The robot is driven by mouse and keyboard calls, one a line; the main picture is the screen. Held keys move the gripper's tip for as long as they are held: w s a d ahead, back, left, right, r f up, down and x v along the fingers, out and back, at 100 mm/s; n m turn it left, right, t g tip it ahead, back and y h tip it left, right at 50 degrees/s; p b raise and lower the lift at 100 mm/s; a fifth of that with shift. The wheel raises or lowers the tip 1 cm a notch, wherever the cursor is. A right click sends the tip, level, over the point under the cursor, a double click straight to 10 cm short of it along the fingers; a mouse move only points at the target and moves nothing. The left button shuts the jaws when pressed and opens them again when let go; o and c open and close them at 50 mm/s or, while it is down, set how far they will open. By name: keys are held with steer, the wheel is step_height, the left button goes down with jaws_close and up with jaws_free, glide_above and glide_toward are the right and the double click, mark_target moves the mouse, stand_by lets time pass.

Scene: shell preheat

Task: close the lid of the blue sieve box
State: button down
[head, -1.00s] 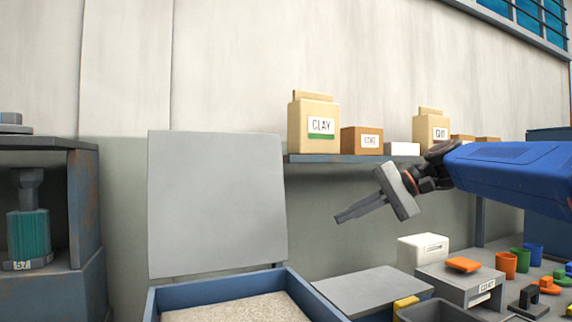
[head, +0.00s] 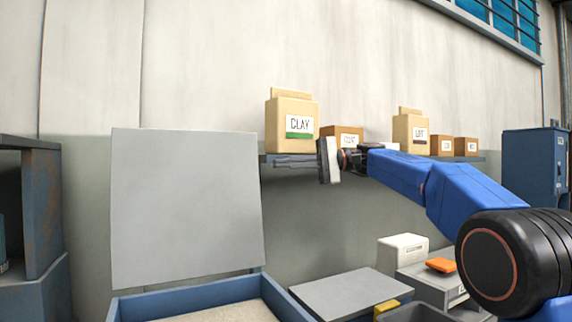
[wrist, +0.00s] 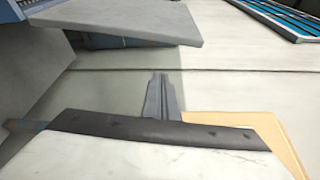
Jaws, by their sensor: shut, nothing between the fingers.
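The blue sieve box (head: 180,293) stands at the bottom of the head view, with pale granular material (head: 235,312) inside. Its grey lid (head: 188,205) stands raised at the back, leaning slightly. My gripper (head: 277,163) is shut and empty, to the right of the lid's upper edge, pointing left, apart from it in the picture. In the wrist view my gripper's fingers (wrist: 163,80) are together. A grey panel that looks like the lid (wrist: 120,22) is ahead of them at the upper left.
A wall shelf (head: 280,178) behind my gripper holds a CLAY bag (head: 291,124) and several boxes. A grey flat cover (head: 345,293), a white box (head: 402,252) and an orange piece (head: 440,265) lie right of the sieve box. A rusty cabinet (head: 40,215) stands at left.

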mark_target(258, 165)
steer(key=x, duration=0.8)
steer(key=shift+s+d+r, duration=0.15)
steer(key=shift+s+d, duration=0.5)
steer(key=shift+s, duration=0.15)
steer(key=shift+s+d+r, duration=0.15)
steer(key=shift+s+d, duration=0.55)
steer(key=shift+s, duration=0.1)
steer(key=shift+s, duration=0.1)
